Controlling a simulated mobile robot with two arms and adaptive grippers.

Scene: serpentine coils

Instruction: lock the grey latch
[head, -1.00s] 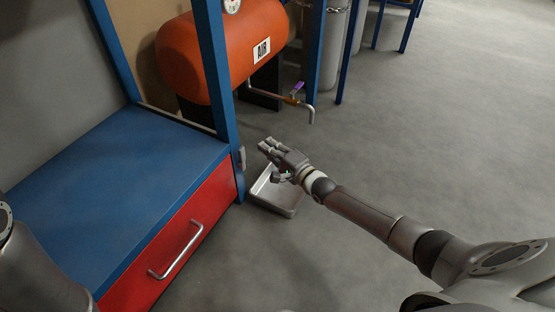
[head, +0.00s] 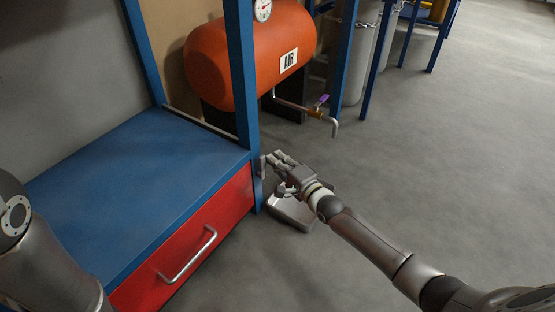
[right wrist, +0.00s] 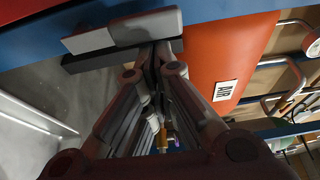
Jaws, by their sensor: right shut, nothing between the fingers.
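Of my left arm only links show, at the left edge.
The blue bench top (head: 130,185) and red drawer (head: 190,255) are at the left. An orange air tank (head: 250,60) with a pipe and purple-handled valve (head: 322,101) stands behind. A grey metal tray (head: 292,212) lies on the floor below my right gripper. The floor at the right is clear.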

